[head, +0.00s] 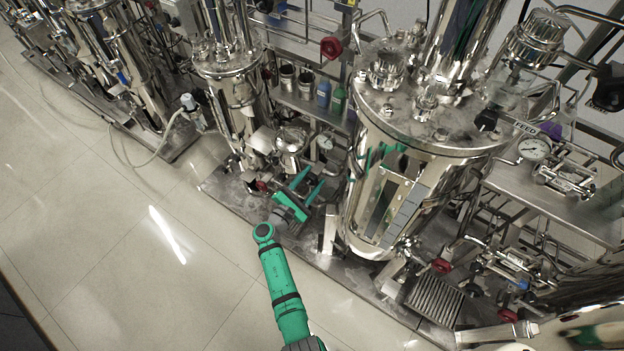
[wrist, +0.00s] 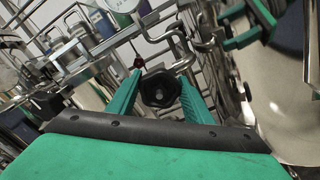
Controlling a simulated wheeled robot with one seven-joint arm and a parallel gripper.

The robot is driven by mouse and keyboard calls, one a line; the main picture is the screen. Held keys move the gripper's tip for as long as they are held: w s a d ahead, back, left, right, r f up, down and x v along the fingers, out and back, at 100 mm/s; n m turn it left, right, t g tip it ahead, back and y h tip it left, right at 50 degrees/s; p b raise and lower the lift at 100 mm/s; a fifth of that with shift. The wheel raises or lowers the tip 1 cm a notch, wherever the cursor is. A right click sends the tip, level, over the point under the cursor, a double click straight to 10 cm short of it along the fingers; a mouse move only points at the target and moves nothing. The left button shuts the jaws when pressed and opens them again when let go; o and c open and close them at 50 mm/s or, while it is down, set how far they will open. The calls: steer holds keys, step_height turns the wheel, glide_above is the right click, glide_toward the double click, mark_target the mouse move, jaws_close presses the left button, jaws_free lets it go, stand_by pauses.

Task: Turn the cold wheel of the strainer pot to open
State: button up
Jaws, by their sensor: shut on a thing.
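My gripper (head: 308,183) is low between two steel vessels in the head view. In the wrist view its two green fingers (wrist: 158,88) are on either side of a black lobed handwheel (wrist: 160,89) and shut on it. The wheel faces the camera, with a round hub in its middle. No mark on it reads as hot or cold. The wheel is hidden in the head view. A small steel pot (head: 292,138) stands just behind my gripper, by a dial gauge; I cannot tell whether it is the strainer pot.
A large polished vessel (head: 440,135) stands close on the right and mirrors my green arm. A narrower vessel (head: 228,72) stands at the left. Pipes and a small red knob (wrist: 138,61) lie beyond the wheel. The pale tiled floor (head: 120,240) is clear at the left.

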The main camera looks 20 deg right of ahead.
steer(key=shift+f+n, duration=0.1)
steer(key=shift+n, duration=0.7)
steer(key=shift+c, duration=0.2)
steer(key=shift+o, duration=0.2)
steer(key=shift+w+a+n, duration=0.15)
steer(key=shift+a+n, duration=0.1)
steer(key=shift+n, duration=0.65)
steer(key=shift+d+n, duration=0.1)
steer(key=shift+n, duration=0.4)
steer(key=shift+d, duration=0.1)
steer(key=o, duration=1)
steer(key=v, duration=1.1)
